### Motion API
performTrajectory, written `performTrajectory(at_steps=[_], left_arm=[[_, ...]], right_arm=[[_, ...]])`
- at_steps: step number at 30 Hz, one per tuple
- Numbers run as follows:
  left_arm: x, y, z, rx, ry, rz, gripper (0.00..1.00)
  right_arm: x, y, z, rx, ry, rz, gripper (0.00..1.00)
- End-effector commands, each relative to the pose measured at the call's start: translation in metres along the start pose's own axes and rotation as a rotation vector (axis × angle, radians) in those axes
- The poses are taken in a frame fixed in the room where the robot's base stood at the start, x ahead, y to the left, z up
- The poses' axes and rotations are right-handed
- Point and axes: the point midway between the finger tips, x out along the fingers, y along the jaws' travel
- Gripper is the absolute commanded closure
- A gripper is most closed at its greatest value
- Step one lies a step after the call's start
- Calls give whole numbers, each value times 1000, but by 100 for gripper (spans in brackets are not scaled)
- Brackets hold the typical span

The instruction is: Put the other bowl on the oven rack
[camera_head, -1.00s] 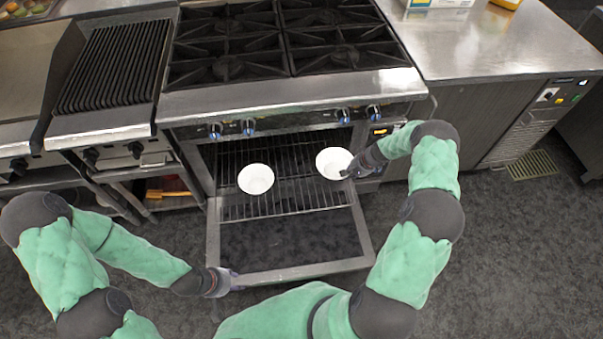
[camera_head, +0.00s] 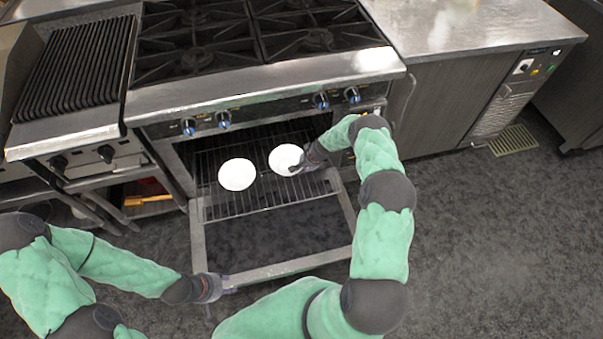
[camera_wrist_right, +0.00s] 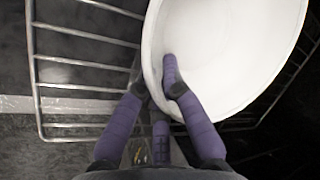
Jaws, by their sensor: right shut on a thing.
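Two white bowls show in the head view. One bowl (camera_head: 237,174) sits on the left part of the pulled-out oven rack (camera_head: 262,199). The other bowl (camera_head: 284,159) is to its right, over the rack. My right gripper (camera_head: 301,167) is shut on this right bowl's rim; in the right wrist view the fingers (camera_wrist_right: 160,92) pinch the near edge of the bowl (camera_wrist_right: 230,50), with rack wires around and below it. I cannot tell whether the bowl touches the rack. My left gripper (camera_head: 215,287) is at the lower left corner of the open oven door; its fingers are too small to read.
The oven door (camera_head: 290,267) is folded down in front of the oven. The stove top (camera_head: 256,40) is above, with blue-marked knobs along its front. A steel counter (camera_head: 470,30) stands to the right.

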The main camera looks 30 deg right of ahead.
Motion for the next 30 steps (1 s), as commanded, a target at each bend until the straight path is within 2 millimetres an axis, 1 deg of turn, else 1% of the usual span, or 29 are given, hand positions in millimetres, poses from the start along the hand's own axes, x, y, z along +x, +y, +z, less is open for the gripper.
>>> performTrajectory(at_steps=[1, 4, 11, 15, 16, 18, 30], left_arm=[[9, -3, 0, 0, 0, 0, 60], [14, -5, 0, 0, -1, 0, 60], [12, -4, 0, 0, 0, 0, 60], [16, -6, 0, 0, 0, 0, 60], [15, -5, 0, 0, 0, 0, 60], [15, -5, 0, 0, 0, 0, 60], [12, -4, 0, 0, 0, 0, 60]], right_arm=[[12, 7, 0, 2, 0, 1, 100], [22, 11, 0, 2, 0, 0, 100], [20, 10, -1, 1, 1, 0, 100], [23, 12, -1, 1, 1, 0, 100], [23, 12, 0, 2, 0, 1, 86], [23, 12, 0, 2, -1, 1, 68], [20, 11, 0, 2, 0, 1, 68]])
